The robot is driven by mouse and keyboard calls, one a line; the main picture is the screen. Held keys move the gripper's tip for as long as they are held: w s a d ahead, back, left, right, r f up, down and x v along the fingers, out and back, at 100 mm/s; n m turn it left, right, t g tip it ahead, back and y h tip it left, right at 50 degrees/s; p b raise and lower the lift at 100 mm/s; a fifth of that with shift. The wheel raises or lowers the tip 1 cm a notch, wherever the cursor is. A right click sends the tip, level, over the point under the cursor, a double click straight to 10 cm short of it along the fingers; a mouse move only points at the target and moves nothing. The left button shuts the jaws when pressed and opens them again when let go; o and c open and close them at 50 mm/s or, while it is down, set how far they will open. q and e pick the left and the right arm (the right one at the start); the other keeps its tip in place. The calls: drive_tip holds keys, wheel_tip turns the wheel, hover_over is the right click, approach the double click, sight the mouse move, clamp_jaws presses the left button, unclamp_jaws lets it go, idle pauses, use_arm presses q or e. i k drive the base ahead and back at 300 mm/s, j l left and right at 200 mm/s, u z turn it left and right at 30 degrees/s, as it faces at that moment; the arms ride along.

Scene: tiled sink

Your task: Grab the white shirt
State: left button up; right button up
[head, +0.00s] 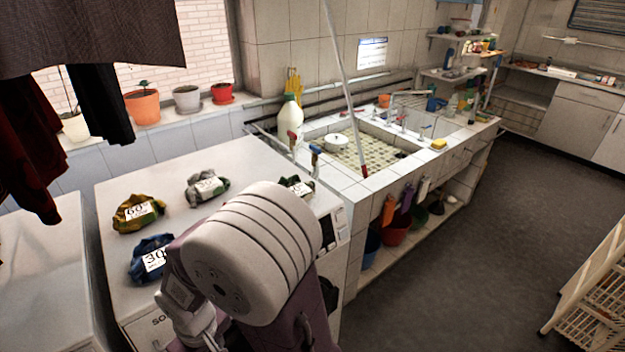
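I cannot make out a clear white shirt in the head view. A crumpled grey-and-white cloth (207,187) with a paper label lies on the white machine top (255,160). A yellow cloth (138,212) labelled 60 and a blue cloth (152,258) labelled 30 lie left of and nearer than it. Another small dark-and-white bundle (297,186) lies at the right, partly hidden by my white and purple arm link. That link fills the lower middle. I see no gripper fingertips of either arm.
Dark clothes (95,100) hang at the upper left. A tiled sink (365,150) stands behind, with a white bottle (290,115) by it. A white rack (590,290) stands at the right. The grey floor (480,260) between is clear.

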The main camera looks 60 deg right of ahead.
sight(204, 185)
drive_tip(key=z, duration=1.3)
drive_tip(key=l+u, duration=0.25)
drive_tip(key=l, duration=0.2)
drive_tip(key=l+u, duration=0.25)
drive_tip(key=l, duration=0.15)
drive_tip(key=l+u, duration=0.3)
drive_tip(key=l, duration=0.15)
drive_tip(key=l+u, duration=0.25)
drive_tip(key=l, duration=0.2)
drive_tip(key=k+l+u, duration=0.1)
drive_tip(key=l+u, duration=0.15)
drive_tip(key=l, duration=0.15)
drive_tip(key=k+l+u, duration=0.25)
drive_tip(key=l, duration=0.15)
drive_tip(key=k+l+u, duration=0.1)
drive_tip(key=l+u, duration=0.15)
drive_tip(key=l, duration=0.15)
drive_tip(key=k+l+u, duration=0.25)
drive_tip(key=i+l, duration=0.1)
